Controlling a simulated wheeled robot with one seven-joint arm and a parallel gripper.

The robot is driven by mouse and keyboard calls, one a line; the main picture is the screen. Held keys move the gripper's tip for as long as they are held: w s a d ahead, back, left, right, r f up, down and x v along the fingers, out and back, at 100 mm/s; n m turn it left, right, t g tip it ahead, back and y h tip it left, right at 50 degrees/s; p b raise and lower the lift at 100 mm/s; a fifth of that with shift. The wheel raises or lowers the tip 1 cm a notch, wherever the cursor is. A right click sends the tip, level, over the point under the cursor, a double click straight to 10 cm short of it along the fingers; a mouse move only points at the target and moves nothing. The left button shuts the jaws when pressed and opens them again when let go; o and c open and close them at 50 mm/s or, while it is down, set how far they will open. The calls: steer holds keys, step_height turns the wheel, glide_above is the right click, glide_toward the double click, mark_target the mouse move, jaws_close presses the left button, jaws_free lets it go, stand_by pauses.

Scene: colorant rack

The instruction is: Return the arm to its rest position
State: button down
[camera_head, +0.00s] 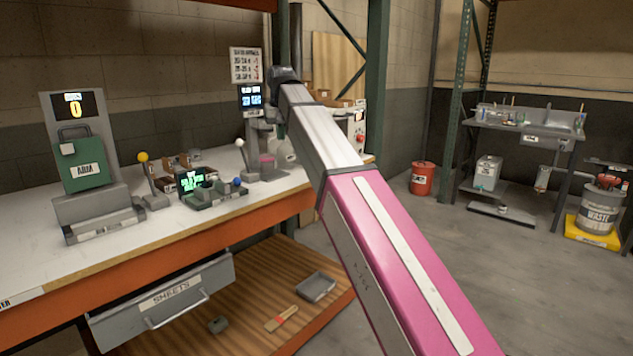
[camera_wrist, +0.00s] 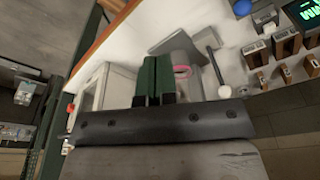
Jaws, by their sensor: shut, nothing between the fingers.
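My gripper (camera_wrist: 156,78) shows in the wrist view as two green fingers side by side, shut with nothing between them. Its fingertips appear near a grey machine (camera_wrist: 177,46) with a pink ring-shaped part; the exact gap is unclear. In the head view my pink and silver arm (camera_head: 340,160) reaches up and away over the right end of the workbench (camera_head: 120,260). The gripper itself is not clear there, at the far end of the arm.
On the bench stand a green box labelled ARM (camera_head: 82,160), a yellow-knobbed lever (camera_head: 150,180), a small green-lit display (camera_head: 192,180) and a machine with a pink part (camera_head: 266,163). A green rack post (camera_head: 376,80) rises behind my arm.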

steer(key=s+d+f+m, duration=0.1)
steer(key=d+f, duration=0.4)
steer(key=f, duration=0.5)
steer(key=s+d+f+g, duration=0.1)
steer(key=d+f, duration=0.4)
steer(key=f, duration=0.5)
steer(key=s+d+f+m, duration=0.1)
steer(key=d+f, duration=0.5)
steer(key=f, duration=0.4)
steer(key=s+d+f, duration=0.7)
steer(key=s+f, duration=0.1)
steer(key=f, duration=0.4)
steer(key=s+d+f+m+g, duration=0.1)
steer(key=s+d+f, duration=0.6)
steer(key=s+f, duration=0.2)
step_height(320, 180, down, 3)
steer(key=shift+s+d+r+h, duration=0.1)
steer(key=shift+s+d+h, duration=0.1)
steer(key=shift+s+h, duration=0.1)
steer(key=shift+w, duration=0.1)
